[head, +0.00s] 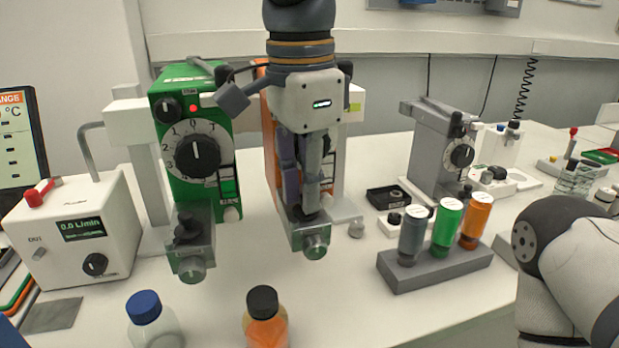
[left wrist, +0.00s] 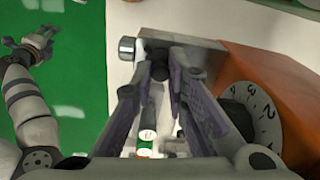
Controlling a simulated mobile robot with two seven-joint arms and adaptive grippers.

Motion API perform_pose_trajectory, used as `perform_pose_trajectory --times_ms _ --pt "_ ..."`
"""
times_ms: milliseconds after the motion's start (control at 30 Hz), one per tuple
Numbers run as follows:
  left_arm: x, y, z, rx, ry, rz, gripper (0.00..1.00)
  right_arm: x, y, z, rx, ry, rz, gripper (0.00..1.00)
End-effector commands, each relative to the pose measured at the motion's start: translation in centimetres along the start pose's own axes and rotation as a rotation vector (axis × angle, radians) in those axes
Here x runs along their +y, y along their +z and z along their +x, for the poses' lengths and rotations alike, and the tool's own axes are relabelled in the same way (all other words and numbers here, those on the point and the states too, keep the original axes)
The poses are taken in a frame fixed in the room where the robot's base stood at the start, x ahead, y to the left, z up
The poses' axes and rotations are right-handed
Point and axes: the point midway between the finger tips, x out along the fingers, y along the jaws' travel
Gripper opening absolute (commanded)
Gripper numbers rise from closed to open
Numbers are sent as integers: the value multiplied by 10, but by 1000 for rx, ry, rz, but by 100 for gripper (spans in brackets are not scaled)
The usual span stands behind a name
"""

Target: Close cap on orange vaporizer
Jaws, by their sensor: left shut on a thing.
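The orange vaporizer (head: 268,135) stands behind my left gripper, which hides most of its front. In the left wrist view its orange body (left wrist: 268,75) and white dial lie to the right. Its grey filler block (head: 310,236) juts out at the bottom front. My left gripper (head: 306,207) points down over this block, its fingers close together. The dark cap (left wrist: 160,71) on the block is between the fingertips, and they are shut on it. How far the cap is seated is hidden. My right gripper (left wrist: 32,45) shows small in the left wrist view, away from the vaporizer.
A green vaporizer (head: 186,125) stands close on the left. Grey, green and orange bottles stand in a rack (head: 435,268) to the right. A blue-capped bottle (head: 150,320) and an orange bottle (head: 265,325) stand in front. Table between them and the rack is clear.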

Motion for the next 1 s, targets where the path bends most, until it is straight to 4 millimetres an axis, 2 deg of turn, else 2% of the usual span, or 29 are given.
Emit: perform_pose_trajectory --times_ms 233,267,300,367,667,767,1000 --pt "-1 0 -1 3 -5 -1 0 0 0 0 1 0 0 40" --pt "-1 0 -1 3 -5 -1 16 0 0 0 1 0 0 40" --pt "-1 0 -1 3 -5 -1 25 0 0 0 1 0 0 40" --pt "-1 0 -1 2 -4 0 35 0 0 0 1 0 0 40" --pt "-1 0 -2 1 -2 0 35 0 0 0 0 0 0 40" --pt "-1 -1 -16 4 -4 0 35 0 0 0 0 0 0 40" --pt "-1 -1 -82 6 -6 -1 35 0 0 0 0 0 0 40"
